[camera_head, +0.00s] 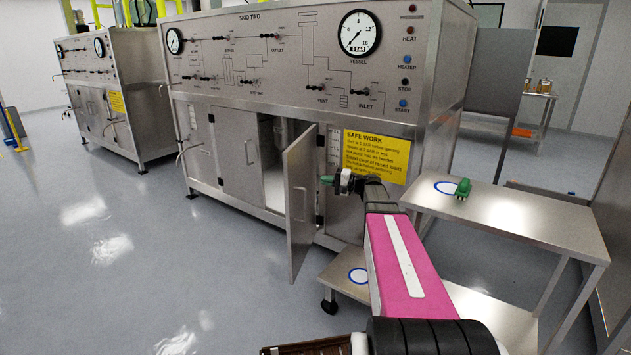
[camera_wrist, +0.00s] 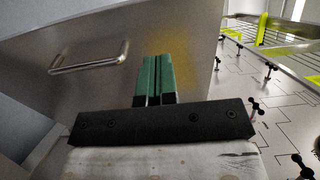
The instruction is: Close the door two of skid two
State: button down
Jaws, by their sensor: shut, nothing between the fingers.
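Skid two (camera_head: 270,60) is a steel cabinet with a "SKID TWO" panel on its upper front. One of its lower doors (camera_head: 301,200) stands open, swung outward, with a dark opening (camera_head: 273,150) to its left. I cannot read a door number. In the wrist view a steel door panel (camera_wrist: 180,40) with a bar handle (camera_wrist: 90,58) fills the left and middle. My gripper (camera_head: 326,180) is to the right of the open door in the head view. Its green fingers (camera_wrist: 155,72) are together and empty, pointing at the panel; I cannot tell whether they touch it.
A steel trolley (camera_head: 525,222) with a green object (camera_head: 463,189) on top stands right of my arm, its lower shelf (camera_head: 480,310) jutting forward. A yellow "SAFE WORK" sign (camera_head: 375,155) is on skid two's front. The floor (camera_head: 150,250) left of the door is clear.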

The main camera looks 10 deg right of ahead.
aim_at(290, 176)
jog(key=x, duration=1.2)
jog(key=shift+w+a+f, duration=0.1)
jog(key=shift+w+a, duration=0.05)
jog(key=shift+a, duration=0.15)
jog(key=shift+a, duration=0.1)
